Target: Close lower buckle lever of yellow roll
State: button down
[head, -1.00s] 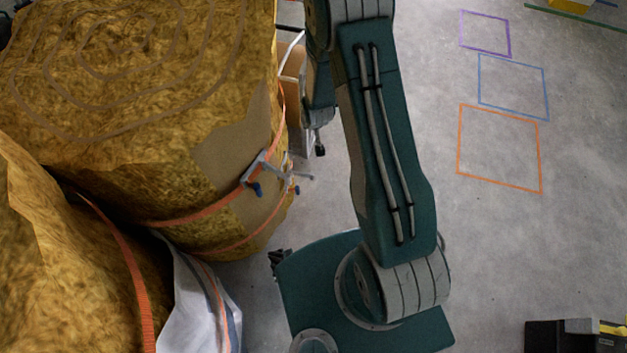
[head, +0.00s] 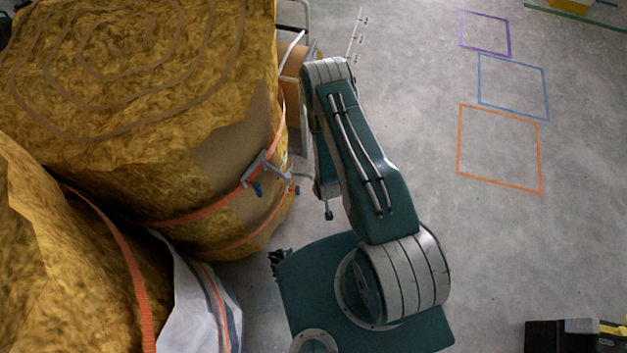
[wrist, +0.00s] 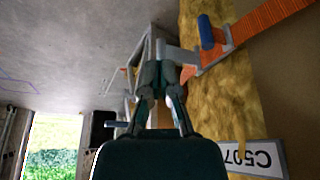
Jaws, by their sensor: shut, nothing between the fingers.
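The yellow roll (head: 215,160) stands at left in the head view, wrapped by an upper and a lower orange strap. The upper buckle (head: 255,176) has a grey lever and blue tip. The lower buckle (head: 291,178) is below and right of it, partly close behind my arm. The wrist view looks upside down, with an orange strap (wrist: 268,27) and a grey buckle with a blue handle (wrist: 207,33) on the roll. A grey lever (wrist: 177,55) sticks out from it. My gripper (wrist: 163,76) is shut and empty, right beside this lever; contact is unclear.
A second yellow roll (head: 70,265) and a white wrapped bundle (head: 195,305) are at the lower left. A printed label (wrist: 258,158) is on the roll. Clear floor with coloured squares lies to the right. A black case (head: 570,336) sits at lower right.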

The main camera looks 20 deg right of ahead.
jog(key=shift+f, duration=0.1)
jog(key=w+f, duration=0.7)
jog(key=f, duration=0.2)
jog(key=shift+w, duration=0.35)
jog(key=shift+d, duration=0.2)
dwell(0.4)
